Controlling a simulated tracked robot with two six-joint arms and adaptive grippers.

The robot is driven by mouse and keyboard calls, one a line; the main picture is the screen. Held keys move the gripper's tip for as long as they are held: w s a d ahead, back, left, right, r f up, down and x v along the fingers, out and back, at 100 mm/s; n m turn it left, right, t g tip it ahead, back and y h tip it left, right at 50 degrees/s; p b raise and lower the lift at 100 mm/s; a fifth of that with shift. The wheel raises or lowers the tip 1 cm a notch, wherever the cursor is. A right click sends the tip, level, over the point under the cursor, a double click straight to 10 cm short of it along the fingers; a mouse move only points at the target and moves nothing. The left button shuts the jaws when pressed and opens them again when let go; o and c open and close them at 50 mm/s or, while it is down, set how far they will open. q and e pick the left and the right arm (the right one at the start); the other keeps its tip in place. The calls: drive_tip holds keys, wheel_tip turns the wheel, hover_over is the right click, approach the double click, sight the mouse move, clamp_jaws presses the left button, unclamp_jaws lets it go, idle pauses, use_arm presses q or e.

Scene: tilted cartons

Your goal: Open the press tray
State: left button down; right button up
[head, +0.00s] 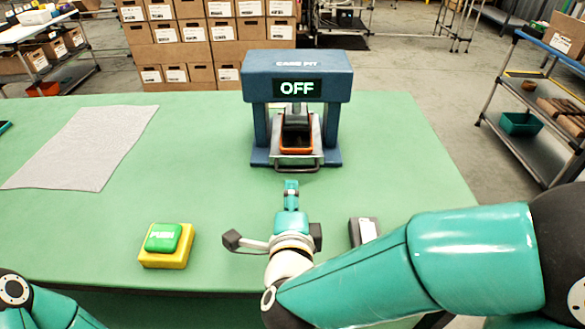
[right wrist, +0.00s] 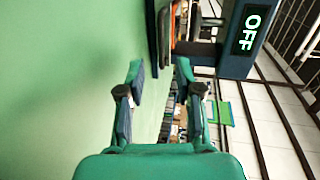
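The blue press (head: 297,62) stands at the back middle of the green table, its display reading OFF. Its grey metal tray sits between the posts, with a bar handle (head: 297,168) at the front. An orange-rimmed dark piece (head: 297,148) lies in the tray under the dark press head. My right gripper (head: 291,186) is in front of the handle, apart from it, pointing at the press. In the right wrist view its two fingers (right wrist: 160,75) are spread with nothing between them. The press (right wrist: 240,45) shows there at the upper right. My left gripper is out of view.
A green button on a yellow base (head: 164,244) is at the front left. A grey cloth (head: 85,147) lies at the back left. A dark grey object with a white label (head: 366,231) is right of my right wrist. The table is clear on both sides of the press.

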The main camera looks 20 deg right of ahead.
sight(292, 172)
drive_tip(key=x, duration=1)
drive_tip(key=shift+w+d+f, duration=0.1)
drive_tip(key=shift+w+d, duration=0.05)
drive_tip(key=shift+w, duration=0.05)
clamp_jaws()
